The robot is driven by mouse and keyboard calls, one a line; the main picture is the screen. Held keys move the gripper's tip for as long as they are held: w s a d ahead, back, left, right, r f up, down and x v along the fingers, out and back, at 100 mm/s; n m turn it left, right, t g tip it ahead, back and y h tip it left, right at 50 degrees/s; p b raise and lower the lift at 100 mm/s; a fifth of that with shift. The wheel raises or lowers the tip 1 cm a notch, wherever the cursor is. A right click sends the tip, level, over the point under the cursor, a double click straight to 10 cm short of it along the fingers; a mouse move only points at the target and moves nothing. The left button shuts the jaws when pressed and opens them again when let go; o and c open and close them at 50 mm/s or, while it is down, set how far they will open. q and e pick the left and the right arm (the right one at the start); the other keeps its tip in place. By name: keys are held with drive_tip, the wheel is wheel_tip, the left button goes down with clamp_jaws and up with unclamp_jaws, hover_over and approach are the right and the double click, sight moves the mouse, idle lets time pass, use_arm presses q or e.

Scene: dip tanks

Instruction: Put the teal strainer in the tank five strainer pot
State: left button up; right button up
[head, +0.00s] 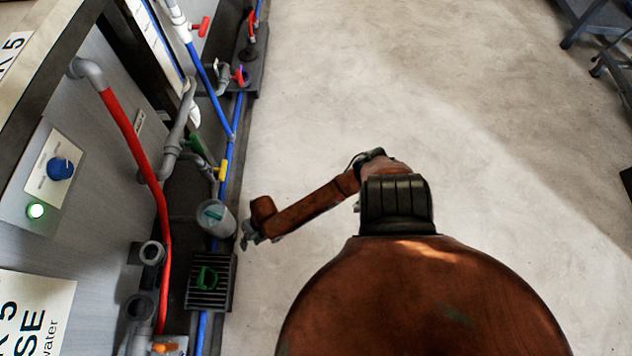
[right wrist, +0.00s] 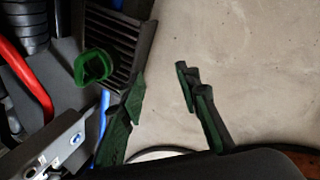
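A small teal piece (head: 213,213) shows in the mouth of a pale cylindrical pot (head: 220,228) beside the tank. I cannot tell whether it is the teal strainer or whether the pot is the tank five strainer pot. A dark green ring-shaped piece (head: 207,278) sits on a black slatted grate (head: 222,297) just below the pot. The green piece shows in the right wrist view (right wrist: 93,67). My right gripper (head: 249,236) is right of the pot, apart from the green piece. Its fingers (right wrist: 165,105) are spread and empty. My left gripper is not seen.
The tank wall on the left carries a blue knob (head: 60,168), a green lamp (head: 36,211) and a red pipe (head: 140,150). Blue pipes and valves run along its foot.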

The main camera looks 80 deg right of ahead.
drive_tip(key=s+a+m+y, duration=0.1)
drive_tip(key=s+a+m, duration=0.65)
drive_tip(key=s, duration=0.45)
drive_tip(key=s+r+m, duration=0.4)
drive_tip(key=s+m, duration=0.4)
drive_tip(key=s+a+r+m+g+h, duration=0.1)
drive_tip(key=s+r+m, duration=0.3)
drive_tip(key=s+m, duration=0.4)
drive_tip(key=shift+s+a+r+m, duration=0.15)
drive_tip(key=shift+s+a+m, duration=0.15)
drive_tip(key=shift+m, duration=0.45)
